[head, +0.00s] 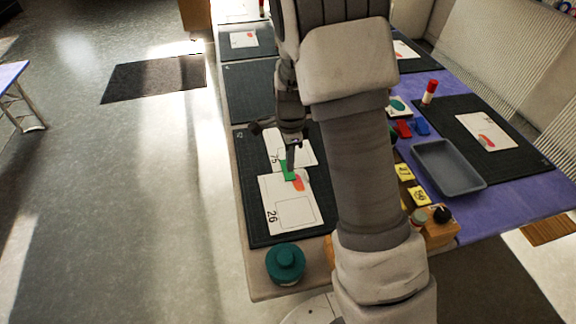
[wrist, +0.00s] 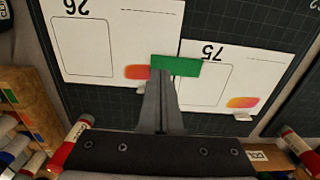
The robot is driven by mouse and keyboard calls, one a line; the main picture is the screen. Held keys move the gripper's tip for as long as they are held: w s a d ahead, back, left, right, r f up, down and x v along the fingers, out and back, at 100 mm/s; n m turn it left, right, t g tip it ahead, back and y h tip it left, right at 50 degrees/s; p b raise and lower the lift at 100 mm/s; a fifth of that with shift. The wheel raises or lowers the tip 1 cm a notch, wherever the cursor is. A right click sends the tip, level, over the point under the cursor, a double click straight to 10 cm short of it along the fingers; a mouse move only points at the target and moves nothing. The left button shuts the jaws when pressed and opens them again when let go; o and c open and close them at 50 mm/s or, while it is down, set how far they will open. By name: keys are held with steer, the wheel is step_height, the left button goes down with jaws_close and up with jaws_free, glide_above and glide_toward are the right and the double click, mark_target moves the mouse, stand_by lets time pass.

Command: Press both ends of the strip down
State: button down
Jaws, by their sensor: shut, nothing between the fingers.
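The green strip (head: 286,170) lies across the seam between two white cards. In the wrist view the strip (wrist: 180,65) has its left end on card 26 (wrist: 120,25), beside a red-orange patch, and its right end on card 75 (wrist: 262,72). My gripper (head: 291,172) is shut and empty, pointing down over the strip. In the wrist view my fingertips (wrist: 160,73) overlap the strip's left end, the one on card 26. I cannot tell whether they touch it. The fingers hide a little of the strip's lower edge there.
The cards lie on a dark cutting mat (head: 262,232). A teal-lidded jar (head: 286,262) stands at the mat's near edge. A grey tray (head: 447,168), yellow number tags (head: 418,195) and glue sticks are to the right. My arm hides the table's middle.

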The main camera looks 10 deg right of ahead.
step_height(320, 180, up, 4)
steer(key=p, duration=0.3)
steer(key=shift+r, duration=0.15)
steer(key=w+n+p, duration=0.5)
steer(key=n+p, duration=0.1)
steer(key=p, duration=0.4)
steer(key=shift+s+f+b, duration=0.1)
steer(key=shift+f+b, duration=2.2)
steer(key=shift+f, duration=0.45)
steer(key=shift+f+b, duration=0.6)
steer(key=shift+f, duration=0.2)
steer(key=shift+r, duration=0.15)
stand_by(0.6)
steer(key=shift+r+p, duration=2.25)
steer(key=shift+r, duration=1.15)
